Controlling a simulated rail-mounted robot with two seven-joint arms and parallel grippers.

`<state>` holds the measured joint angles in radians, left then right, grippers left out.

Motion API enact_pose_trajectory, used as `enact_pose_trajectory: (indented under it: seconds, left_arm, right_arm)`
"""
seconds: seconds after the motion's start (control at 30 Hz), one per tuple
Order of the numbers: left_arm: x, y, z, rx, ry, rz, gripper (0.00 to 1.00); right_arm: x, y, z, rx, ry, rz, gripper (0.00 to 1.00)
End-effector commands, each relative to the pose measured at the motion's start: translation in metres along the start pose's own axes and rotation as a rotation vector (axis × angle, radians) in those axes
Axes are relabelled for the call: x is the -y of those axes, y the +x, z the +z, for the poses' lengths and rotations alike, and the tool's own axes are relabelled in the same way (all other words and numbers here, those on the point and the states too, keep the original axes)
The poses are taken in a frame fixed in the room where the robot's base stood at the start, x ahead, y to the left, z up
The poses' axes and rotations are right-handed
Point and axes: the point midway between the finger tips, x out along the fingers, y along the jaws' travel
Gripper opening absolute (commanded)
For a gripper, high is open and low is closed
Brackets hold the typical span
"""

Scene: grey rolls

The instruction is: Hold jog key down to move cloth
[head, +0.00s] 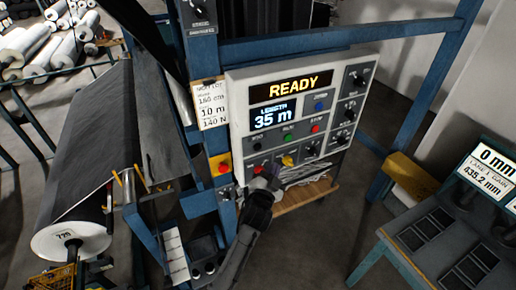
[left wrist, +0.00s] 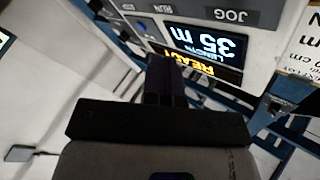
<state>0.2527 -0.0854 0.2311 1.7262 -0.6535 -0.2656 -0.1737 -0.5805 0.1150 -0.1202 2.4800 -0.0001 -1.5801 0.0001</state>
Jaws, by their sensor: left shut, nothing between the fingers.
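The white control panel (head: 240,100) stands at the centre, reading READY and LENGTH 35 m. The jog key (head: 257,146) looks like the small dark button at the left of the RUN and STOP buttons. In the left wrist view the JOG label (left wrist: 230,15) shows at the top edge, beside RUN; the key itself is not clear there. My left gripper (head: 269,172) is shut and empty, in front of the panel's lower left, below the jog key in the picture. Its fingers also show in the left wrist view (left wrist: 165,78). Contact cannot be told. Dark grey cloth (head: 112,125) hangs on the left.
A blue frame post (head: 203,65) and a note card (head: 212,104) stand left of the panel. A red button on yellow (head: 221,165) is close to my left gripper. A grey console (head: 450,235) stands at the right. Open floor lies between.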

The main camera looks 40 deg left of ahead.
Motion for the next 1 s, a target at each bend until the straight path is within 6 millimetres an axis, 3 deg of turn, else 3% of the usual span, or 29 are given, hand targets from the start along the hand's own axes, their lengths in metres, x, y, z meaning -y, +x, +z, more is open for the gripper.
enact_pose_trajectory:
  seconds: [0.5, 1.0]
  left_arm:
    - [0.031, 0.042, 0.031, 0.001, 0.000, 0.000, 0.00]
    - [0.040, 0.054, 0.040, 0.001, -0.001, 0.000, 0.00]
  right_arm:
    - [-0.003, 0.002, 0.001, 0.002, -0.009, 0.007, 0.43]
    - [0.000, 0.003, 0.001, 0.000, -0.001, 0.001, 0.43]
